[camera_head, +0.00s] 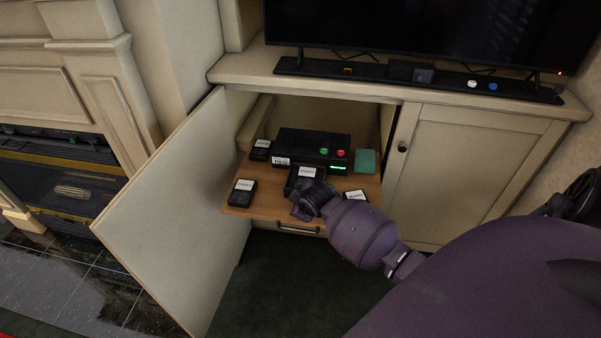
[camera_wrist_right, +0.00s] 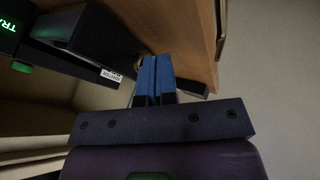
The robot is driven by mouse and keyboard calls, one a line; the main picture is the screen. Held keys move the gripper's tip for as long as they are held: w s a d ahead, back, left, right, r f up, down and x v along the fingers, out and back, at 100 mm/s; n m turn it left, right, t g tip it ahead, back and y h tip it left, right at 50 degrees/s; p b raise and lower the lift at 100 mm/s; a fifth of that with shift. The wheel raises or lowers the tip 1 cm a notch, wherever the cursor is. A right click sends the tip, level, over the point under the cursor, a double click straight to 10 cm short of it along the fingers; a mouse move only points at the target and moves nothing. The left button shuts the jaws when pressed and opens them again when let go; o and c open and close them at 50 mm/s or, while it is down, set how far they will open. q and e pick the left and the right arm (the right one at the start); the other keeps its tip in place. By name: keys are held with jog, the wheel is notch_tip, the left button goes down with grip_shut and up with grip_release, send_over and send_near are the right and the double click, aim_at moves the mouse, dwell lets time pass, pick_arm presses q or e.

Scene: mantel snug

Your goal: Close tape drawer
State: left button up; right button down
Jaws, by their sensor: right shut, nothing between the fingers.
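The tape drawer (camera_head: 235,211) is a wooden pull-out board in the open left cabinet bay, drawn out past the cabinet front. Its metal handle (camera_head: 298,229) is on the front edge. A black tape machine (camera_head: 310,146) with green and red buttons stands on it. Several black labelled tapes, one at the front left (camera_head: 241,193), lie around the machine. My right gripper (camera_wrist_right: 157,78) is shut and empty, its blue fingertips together close to the drawer's wood (camera_wrist_right: 198,45). In the head view my right wrist covers part of the drawer's front; contact cannot be told. My left gripper is out of view.
The left cabinet door (camera_head: 180,205) stands wide open to the left of the drawer. The right cabinet door (camera_head: 465,175) is shut. A green box (camera_head: 366,161) sits on the drawer's right side. A fireplace (camera_head: 65,190) is at far left. Dark carpet (camera_head: 290,285) lies clear below.

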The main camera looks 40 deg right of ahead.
aim_at(307, 174)
jog(key=w+d, duration=0.2)
jog(key=d, duration=0.1)
jog(key=w+d+b, duration=0.1)
jog(key=w+d, duration=0.2)
jog(key=w+d+b, duration=0.1)
jog(key=w+d, duration=0.2)
jog(key=shift+d+f, duration=0.2)
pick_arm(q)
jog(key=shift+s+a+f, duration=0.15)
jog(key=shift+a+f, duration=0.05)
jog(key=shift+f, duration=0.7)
pick_arm(e)
jog(key=shift+w+d+r, duration=0.2)
jog(key=shift+d+r, duration=0.05)
jog(key=shift+a, duration=0.1)
jog(key=shift+s+a+r, duration=0.1)
jog(key=shift+s+a, duration=0.1)
jog(key=s+a+p, duration=0.2)
jog(key=shift+s+a+r, duration=0.1)
jog(key=shift+a+r, duration=0.3)
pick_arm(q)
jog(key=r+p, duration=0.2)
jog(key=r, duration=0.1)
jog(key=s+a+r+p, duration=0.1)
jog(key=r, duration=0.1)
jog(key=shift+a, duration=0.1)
pick_arm(e)
jog(key=v, duration=0.9)
jog(key=shift+s+f, duration=0.2)
